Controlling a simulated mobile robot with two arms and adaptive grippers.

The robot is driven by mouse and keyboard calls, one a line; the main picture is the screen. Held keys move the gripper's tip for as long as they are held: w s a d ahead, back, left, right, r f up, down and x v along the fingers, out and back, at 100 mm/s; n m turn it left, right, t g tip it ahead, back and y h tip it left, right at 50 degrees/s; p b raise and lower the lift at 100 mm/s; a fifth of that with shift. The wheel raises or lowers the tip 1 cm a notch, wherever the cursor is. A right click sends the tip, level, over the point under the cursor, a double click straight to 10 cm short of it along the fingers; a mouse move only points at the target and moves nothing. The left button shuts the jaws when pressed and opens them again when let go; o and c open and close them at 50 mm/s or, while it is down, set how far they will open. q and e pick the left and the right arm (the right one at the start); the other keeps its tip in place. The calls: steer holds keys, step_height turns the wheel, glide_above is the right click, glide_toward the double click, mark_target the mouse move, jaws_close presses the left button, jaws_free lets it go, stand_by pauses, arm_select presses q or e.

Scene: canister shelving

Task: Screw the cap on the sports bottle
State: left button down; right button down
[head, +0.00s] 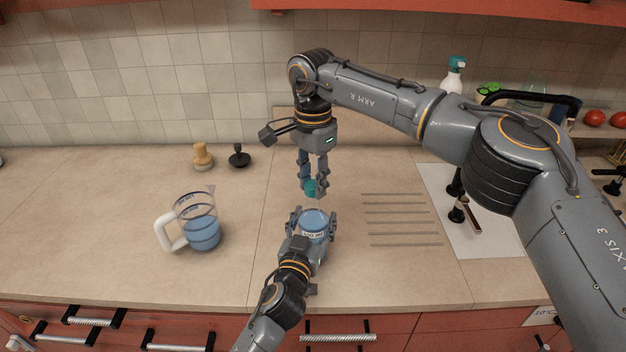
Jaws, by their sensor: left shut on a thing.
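The sports bottle (314,224) is blue with a pale label and stands upright near the middle of the counter. My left gripper (318,218) is shut on its sides, reaching in from the front. The cap (309,188) is small and teal. My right gripper (313,186) points down from above and is shut on the cap, holding it just above and behind the bottle's mouth. The cap looks apart from the bottle.
A clear pitcher (203,234) of blue liquid stands left of the bottle. Ribbed slots (402,222) and a white mat (470,235) lie to the right. A wooden object (202,156) and a black one (239,156) stand at the back left. Counter between pitcher and bottle is clear.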

steer(key=m, duration=0.6)
steer(key=shift+m, duration=0.4)
steer(key=m, duration=0.3)
steer(key=shift+m, duration=0.4)
steer(key=m, duration=1.1)
steer(key=shift+m, duration=0.4)
steer(key=m, duration=0.6)
steer(key=shift+f, duration=0.1)
steer(key=c, duration=1)
jaws_free()
